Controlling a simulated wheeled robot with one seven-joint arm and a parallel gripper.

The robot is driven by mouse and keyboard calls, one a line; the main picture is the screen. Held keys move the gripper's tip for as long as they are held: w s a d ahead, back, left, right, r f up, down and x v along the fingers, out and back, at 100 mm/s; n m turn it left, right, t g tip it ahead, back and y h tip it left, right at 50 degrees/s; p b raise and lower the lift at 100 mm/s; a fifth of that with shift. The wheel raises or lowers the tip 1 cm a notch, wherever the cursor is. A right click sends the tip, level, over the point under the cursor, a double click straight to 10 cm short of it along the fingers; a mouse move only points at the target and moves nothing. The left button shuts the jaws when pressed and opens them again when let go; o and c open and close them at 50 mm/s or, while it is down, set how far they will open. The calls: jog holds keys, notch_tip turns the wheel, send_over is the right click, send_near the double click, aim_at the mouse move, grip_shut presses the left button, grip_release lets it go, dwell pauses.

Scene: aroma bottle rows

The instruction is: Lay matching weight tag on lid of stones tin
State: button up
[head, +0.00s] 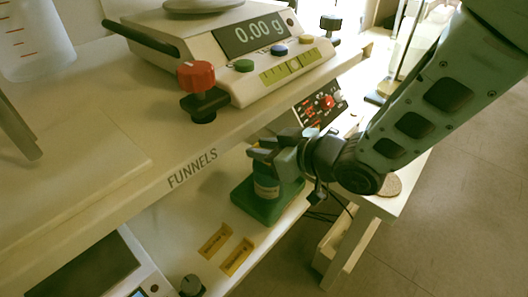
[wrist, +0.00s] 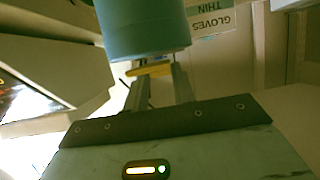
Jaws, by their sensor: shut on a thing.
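My gripper (wrist: 153,85) is shut on a yellow tag (wrist: 150,68), which shows between its fingertips in the wrist view. A large teal cylinder (wrist: 143,28) fills the top of that view, just beyond the tag; I cannot tell whether they touch. In the head view my gripper (head: 262,152) is over the lower shelf, by a tin with a pale label (head: 266,188) on a green base (head: 262,209). My gripper hides the tin's top, and its name is too small to read. Two more yellow tags (head: 215,241) (head: 237,257) lie on the shelf in front, their print unreadable.
The upper shelf edge (head: 193,168), marked FUNNELS, runs close to my gripper. A scale (head: 225,62) reading 0.00 g and a red-knobbed part (head: 197,77) stand on it. A dark-screened device (head: 80,275) is at lower left. A GLOVES THIN label (wrist: 211,22) shows behind.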

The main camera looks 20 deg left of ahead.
jog(key=shift+r, duration=0.1)
jog(key=shift+f+b, duration=0.4)
jog(key=shift+f, duration=0.15)
jog(key=o, duration=1)
jog(key=shift+r, duration=0.1)
